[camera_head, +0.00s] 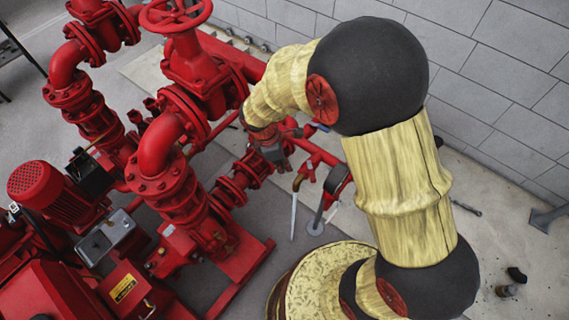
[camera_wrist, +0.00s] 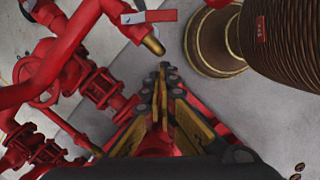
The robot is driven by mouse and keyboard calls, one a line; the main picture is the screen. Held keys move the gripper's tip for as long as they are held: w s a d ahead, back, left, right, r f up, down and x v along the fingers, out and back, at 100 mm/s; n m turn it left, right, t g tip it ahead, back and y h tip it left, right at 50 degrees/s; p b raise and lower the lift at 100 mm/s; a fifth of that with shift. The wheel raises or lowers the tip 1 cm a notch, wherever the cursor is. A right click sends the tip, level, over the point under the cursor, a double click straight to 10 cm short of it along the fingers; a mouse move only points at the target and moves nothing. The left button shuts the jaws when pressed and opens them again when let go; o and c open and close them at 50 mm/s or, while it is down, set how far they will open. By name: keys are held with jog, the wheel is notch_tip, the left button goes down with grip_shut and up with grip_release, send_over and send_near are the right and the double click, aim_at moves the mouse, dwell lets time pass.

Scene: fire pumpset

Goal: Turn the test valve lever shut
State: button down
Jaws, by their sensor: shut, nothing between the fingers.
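The test valve lever (camera_wrist: 150,16) looks like a flat red handle with a pale edge, near the top of the wrist view. It lies across a red pipe that ends in a brass outlet (camera_wrist: 153,45). My gripper (camera_wrist: 163,68) is shut and empty, its fingertips together just below the brass outlet in the picture. A gap shows between the fingertips and the lever; depth is hard to judge. My fingers are hidden there behind the arm and pipework.
Red flanged pipes and a handwheel valve (camera_head: 190,60) crowd the left of my wrist. A red motor (camera_head: 45,190) stands far left. A block wall (camera_head: 490,80) runs behind.

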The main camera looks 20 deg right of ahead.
aim_at(311, 171)
jog(key=d+f, duration=0.1)
jog(key=f, duration=0.1)
jog(key=d+f+b, duration=0.1)
jog(key=d+f, duration=0.1)
jog(key=d+f+b, duration=0.1)
jog(key=f, duration=0.1)
jog(key=shift+s+d, duration=0.2)
jog(key=shift+s, duration=0.15)
jog(key=shift+d, duration=0.4)
jog(key=shift+s+d, duration=0.1)
